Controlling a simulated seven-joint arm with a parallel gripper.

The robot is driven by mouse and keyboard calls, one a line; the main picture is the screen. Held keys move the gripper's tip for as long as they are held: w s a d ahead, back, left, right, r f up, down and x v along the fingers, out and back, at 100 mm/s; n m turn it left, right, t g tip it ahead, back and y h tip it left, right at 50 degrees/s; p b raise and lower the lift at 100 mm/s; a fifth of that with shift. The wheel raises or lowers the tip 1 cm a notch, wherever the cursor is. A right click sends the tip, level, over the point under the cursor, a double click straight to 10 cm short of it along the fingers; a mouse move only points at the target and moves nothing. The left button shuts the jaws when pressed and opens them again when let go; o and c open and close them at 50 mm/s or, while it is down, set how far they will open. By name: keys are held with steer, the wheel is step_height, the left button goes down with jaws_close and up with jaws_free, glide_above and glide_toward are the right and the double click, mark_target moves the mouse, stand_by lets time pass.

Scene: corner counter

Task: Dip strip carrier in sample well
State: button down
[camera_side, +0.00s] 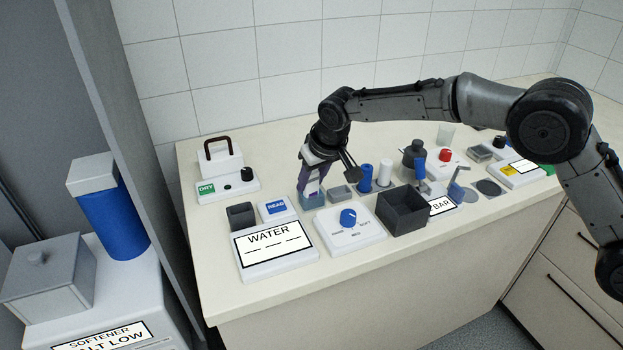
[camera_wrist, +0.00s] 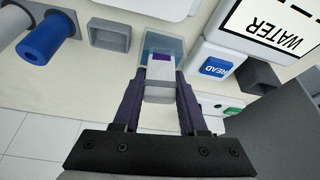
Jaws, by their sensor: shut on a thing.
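My gripper (camera_side: 312,182) points down at the back left of the counter group. In the wrist view its purple fingers (camera_wrist: 160,88) are shut on a pale grey-white strip carrier (camera_wrist: 160,69). The carrier's far end, with a purple patch, is at the translucent blue sample well (camera_wrist: 176,45) and appears within its outline. The well also shows in the side view (camera_side: 312,202), directly under the fingers. The fingers hide most of the carrier there, and I cannot tell how deep its tip is.
A blue READ button (camera_side: 277,207) and grey cup (camera_side: 241,215) stand left of the well. A small grey tray (camera_side: 341,193) and blue cylinder (camera_side: 365,178) stand right. The WATER display (camera_side: 272,246), dial box (camera_side: 350,233) and dark bin (camera_side: 402,210) are in front.

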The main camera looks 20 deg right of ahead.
steer(key=shift+s+f, duration=0.1)
steer(key=shift+f, duration=0.4)
steer(key=shift+r, duration=3.25)
